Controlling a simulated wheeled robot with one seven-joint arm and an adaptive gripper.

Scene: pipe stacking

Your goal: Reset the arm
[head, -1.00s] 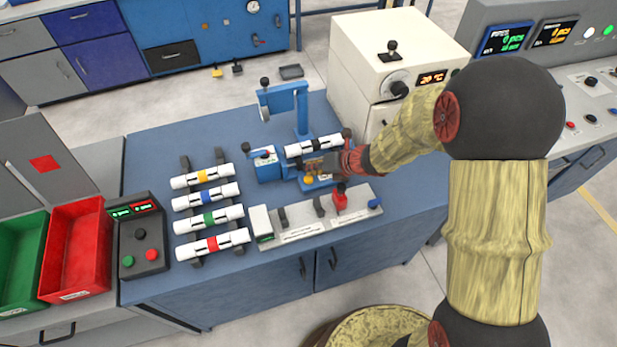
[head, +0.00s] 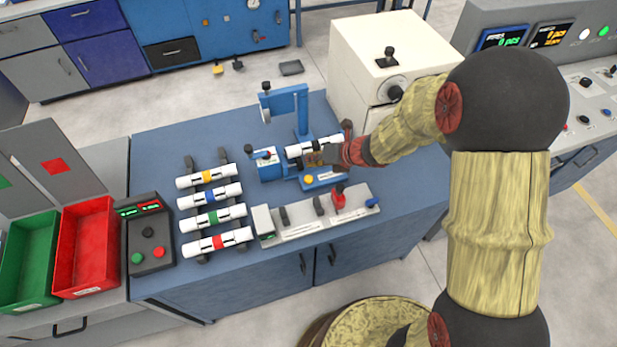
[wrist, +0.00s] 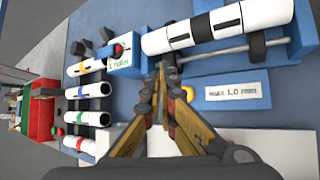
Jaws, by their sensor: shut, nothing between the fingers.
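My gripper (head: 317,157) is at the blue test fixture (head: 302,110), just on the near side of a white pipe with black bands (head: 299,151) that lies in it. In the wrist view my gripper (wrist: 162,82) has its fingers together with nothing between them. The banded pipe (wrist: 235,22) is ahead of the fingertips and to the right there, apart from them as far as I can tell. My gripper hides part of the fixture in the head view.
Several white pipes with coloured bands (head: 208,196) lie on a rack at left. A control box (head: 148,245), red bin (head: 84,247) and green bin (head: 27,262) stand further left. A white machine (head: 375,40) is behind my arm. A grey tool plate (head: 300,226) lies in front.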

